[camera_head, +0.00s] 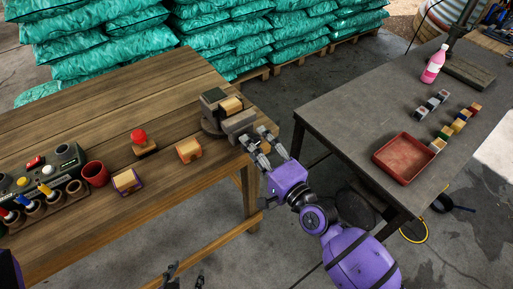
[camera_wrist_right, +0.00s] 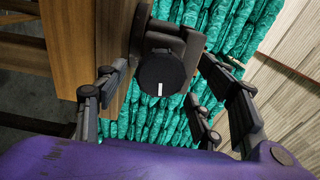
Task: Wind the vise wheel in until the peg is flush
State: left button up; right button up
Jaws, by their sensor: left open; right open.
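The grey vise (camera_head: 212,124) is on the right end of the wooden table, with a light wooden block, likely the peg (camera_head: 231,105), at its jaws. The vise wheel shows in the right wrist view as a dark round disc (camera_wrist_right: 161,88) with a white mark on its lower face. My right gripper (camera_head: 263,147) is at the vise's near right side and mostly hides the wheel in the head view. Its fingers (camera_wrist_right: 170,98) are open, spread on both sides of the wheel with gaps. My left gripper (camera_head: 185,277) is open and empty at the bottom edge, off the table.
Wooden blocks (camera_head: 189,150), a red-knobbed block (camera_head: 140,143) and a red cup (camera_head: 95,173) stand left of the vise. A grey table (camera_head: 337,113) with a red tray (camera_head: 402,158) is at the right. Green sacks (camera_head: 95,45) are stacked behind.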

pick_arm(q)
jog(key=shift+t, duration=0.5)
jog(key=w+r+p, duration=0.1)
jog(key=r, duration=0.1)
jog(key=w+r+p, duration=0.1)
jog(key=w+r, duration=0.1)
pick_arm(e)
jog(key=n, duration=3)
jog(key=shift+w+a+r, duration=0.1)
jog(key=shift+w, duration=0.1)
pick_arm(q)
jog(key=shift+w+a+r, duration=0.1)
jog(key=shift+w+r, duration=0.05)
jog(key=shift+w, duration=0.1)
pick_arm(e)
jog(key=c, duration=1.4)
jog(key=shift+c, duration=0.2)
